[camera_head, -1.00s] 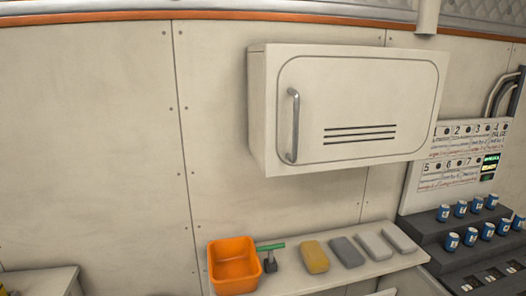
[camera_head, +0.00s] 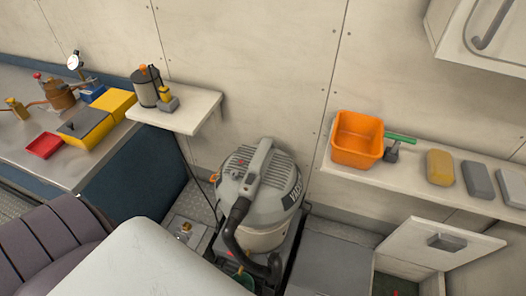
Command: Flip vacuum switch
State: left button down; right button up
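A grey and white vacuum (camera_head: 258,192) with a black hose stands in the middle of the head view, low against the wall. Its top has a raised grey handle and a small red spot (camera_head: 241,162) that may be the switch; it is too small to tell its position. A small orange part (camera_head: 214,178) shows at the left edge of the vacuum's top. Neither of my grippers is in view.
An orange bin (camera_head: 357,139) and several blocks (camera_head: 440,168) sit on the right shelf. An open pale door (camera_head: 440,243) is below. A small shelf (camera_head: 205,108) holds a canister (camera_head: 146,88). A bench (camera_head: 75,172) with yellow boxes is at left. A wall cabinet (camera_head: 490,30) is upper right.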

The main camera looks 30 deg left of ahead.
aim_at(249, 180)
jog(key=i+l, duration=0.1)
jog(key=l, duration=0.15)
jog(key=i+l, duration=0.15)
jog(key=l, duration=0.15)
jog(key=u, duration=1.55)
